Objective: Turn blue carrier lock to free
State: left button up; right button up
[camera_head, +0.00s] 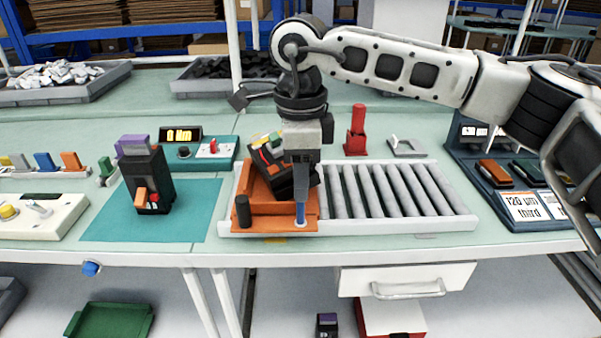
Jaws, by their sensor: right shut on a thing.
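The blue carrier lock (300,214) is a small upright blue piece at the front right corner of the orange carrier (270,222). The carrier sits on the left end of the roller track. My right gripper (301,201) points straight down from above and is shut on the blue lock; its fingers hide the lock's upper part. A dark breaker (273,160) with red and orange details lies tilted in the carrier, partly behind the gripper. My left gripper is not in view.
Bare rollers (390,190) extend to the right. A black post (242,211) stands at the carrier's front left. Another breaker (148,180) stands on the teal mat (190,220). A red stand (356,132) is behind the rollers; a dark rack (505,180) is at right.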

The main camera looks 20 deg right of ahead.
jog(key=o, duration=1)
notch_tip(320, 180, up, 16)
jog(key=shift+r, duration=0.1)
